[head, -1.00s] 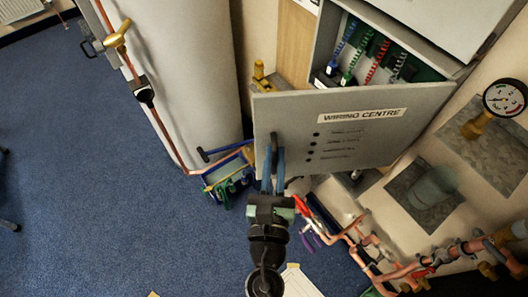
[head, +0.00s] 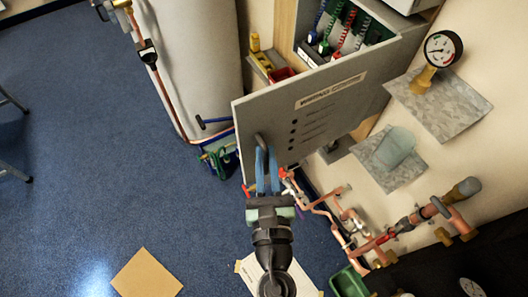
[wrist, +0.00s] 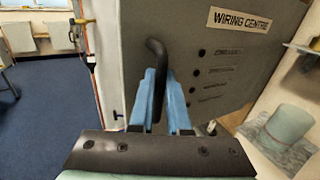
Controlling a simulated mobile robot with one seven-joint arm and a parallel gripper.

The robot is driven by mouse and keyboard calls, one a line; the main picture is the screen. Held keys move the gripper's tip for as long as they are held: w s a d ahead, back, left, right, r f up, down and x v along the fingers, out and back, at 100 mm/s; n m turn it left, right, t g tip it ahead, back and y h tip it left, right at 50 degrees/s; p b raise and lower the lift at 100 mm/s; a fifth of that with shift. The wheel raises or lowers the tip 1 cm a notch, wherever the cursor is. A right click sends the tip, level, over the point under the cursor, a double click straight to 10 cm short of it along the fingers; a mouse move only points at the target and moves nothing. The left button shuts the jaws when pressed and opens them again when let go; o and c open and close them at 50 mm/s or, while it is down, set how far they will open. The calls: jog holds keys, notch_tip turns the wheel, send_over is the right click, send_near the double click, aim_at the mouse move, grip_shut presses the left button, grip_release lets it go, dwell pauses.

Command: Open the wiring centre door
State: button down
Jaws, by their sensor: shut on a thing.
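The wiring centre door (head: 315,112) is a grey panel with a "WIRING CENTRE" label, swung partly open in the head view. The box interior (head: 335,35) with coiled coloured wires shows behind it. A dark bar handle (wrist: 157,75) stands near the door's left edge. My gripper (head: 267,165) has its blue fingers shut around the handle, and the wrist view shows one finger on each side of it (wrist: 160,95). The handle's lower part is between the fingers.
A white cylinder (head: 195,60) stands left of the door. Copper pipework (head: 345,215) and a pressure gauge (head: 442,49) are on the wall at right. A green tray (head: 348,282) lies low at right. Blue floor at left is mostly clear, with a tan sheet (head: 147,273).

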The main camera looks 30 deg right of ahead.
jog(key=shift+s+d, duration=0.1)
jog(key=shift+s, duration=0.15)
jog(key=c, duration=1.2)
grip_release()
jog(key=shift+o, duration=0.2)
jog(key=b+v, duration=0.6)
jog(key=v, duration=0.7)
